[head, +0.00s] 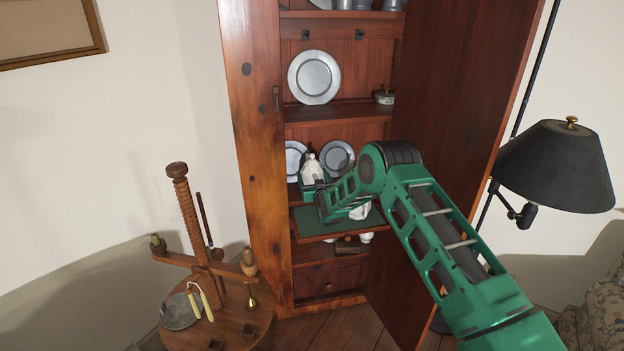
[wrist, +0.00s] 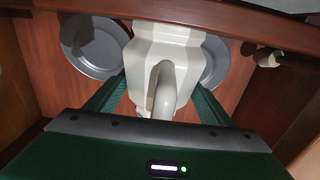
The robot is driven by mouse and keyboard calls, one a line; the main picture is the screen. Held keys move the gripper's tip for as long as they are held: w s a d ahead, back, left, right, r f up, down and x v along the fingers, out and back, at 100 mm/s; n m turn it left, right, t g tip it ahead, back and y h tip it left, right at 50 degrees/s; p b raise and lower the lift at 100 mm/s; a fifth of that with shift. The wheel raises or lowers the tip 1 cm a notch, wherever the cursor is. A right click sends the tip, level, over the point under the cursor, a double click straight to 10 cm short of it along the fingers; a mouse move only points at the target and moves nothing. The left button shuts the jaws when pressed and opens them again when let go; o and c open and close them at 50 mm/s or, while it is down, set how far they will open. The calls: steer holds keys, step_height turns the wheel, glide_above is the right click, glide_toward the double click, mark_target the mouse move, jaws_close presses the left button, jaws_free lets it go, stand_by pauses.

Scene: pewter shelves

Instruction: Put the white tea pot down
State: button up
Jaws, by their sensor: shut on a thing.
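The white tea pot (head: 312,169) is inside the open cabinet, upright in the head view, in front of the plates. My gripper (head: 313,187) reaches in from the right and is shut on it. In the wrist view the tea pot (wrist: 165,48) fills the space between the two green fingers of my gripper (wrist: 160,92), with its curved handle toward the camera. The underside of the pot is hidden, so I cannot tell whether it touches a surface.
A green-topped board (head: 306,217) juts out below my gripper; a white item (head: 359,211) shows partly behind my arm. Pewter plates (head: 337,158) stand behind the pot. The open cabinet door (head: 455,110) is at right, a wooden stand (head: 210,300) at left, a black lamp (head: 556,170) far right.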

steer(key=shift+r, duration=0.1)
steer(key=o, duration=1.5)
steer(key=s+d, duration=0.2)
steer(key=s, duration=1)
steer(key=shift+w, duration=0.1)
